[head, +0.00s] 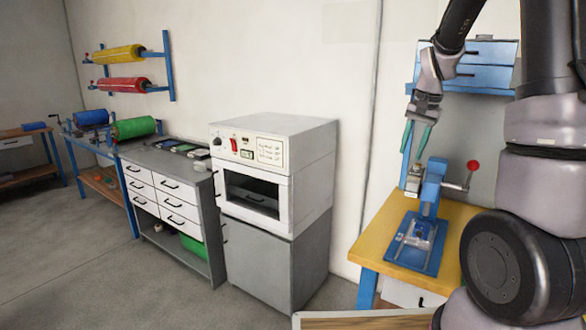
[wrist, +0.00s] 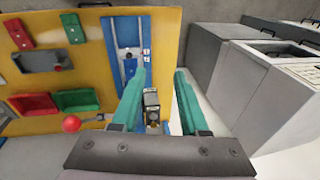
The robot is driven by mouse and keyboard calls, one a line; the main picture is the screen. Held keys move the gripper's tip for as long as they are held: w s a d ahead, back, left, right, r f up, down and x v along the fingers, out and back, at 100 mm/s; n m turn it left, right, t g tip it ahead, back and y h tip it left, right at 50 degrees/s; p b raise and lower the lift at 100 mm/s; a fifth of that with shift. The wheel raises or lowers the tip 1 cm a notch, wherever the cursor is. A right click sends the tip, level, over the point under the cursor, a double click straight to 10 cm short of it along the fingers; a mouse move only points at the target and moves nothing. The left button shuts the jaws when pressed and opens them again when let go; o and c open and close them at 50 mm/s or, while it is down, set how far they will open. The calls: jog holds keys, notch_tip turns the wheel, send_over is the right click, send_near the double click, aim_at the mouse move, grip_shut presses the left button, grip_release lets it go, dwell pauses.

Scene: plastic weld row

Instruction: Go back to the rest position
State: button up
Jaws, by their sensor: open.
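My gripper (head: 417,140) hangs from my arm at the right in the head view, with its green fingers pointing down above the yellow-topped bench. It is open and empty; in the wrist view its two green fingers (wrist: 160,95) stand apart. Below it is a blue press (head: 430,190) with a red-knobbed lever and a blue base plate. In the wrist view the press head (wrist: 152,105) shows between the fingers, and I cannot tell how far below them it lies.
The yellow bench (head: 376,240) carries the press; red and green trays (wrist: 75,100) show on it in the wrist view. A white oven (head: 275,170) on a grey cabinet (head: 270,260) stands left of it. A grey drawer unit (head: 165,190) is farther left. Open floor (head: 90,270) lies in front.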

jog(key=s+a+r+n+t, duration=0.1)
jog(key=s+a+r, duration=0.2)
jog(key=s, duration=0.4)
jog(key=s+a+r+n+t, duration=0.1)
jog(key=s+a+r+t, duration=0.1)
jog(key=s+r, duration=0.4)
jog(key=s+a+r+n+t+y, duration=0.1)
jog(key=s+a+r+t, duration=0.1)
jog(key=s, duration=0.7)
notch_tip(320, 180, up, 3)
jog(key=shift+s+a+f+n, duration=0.1)
jog(key=shift+s+a+n, duration=0.25)
jog(key=shift+a, duration=0.45)
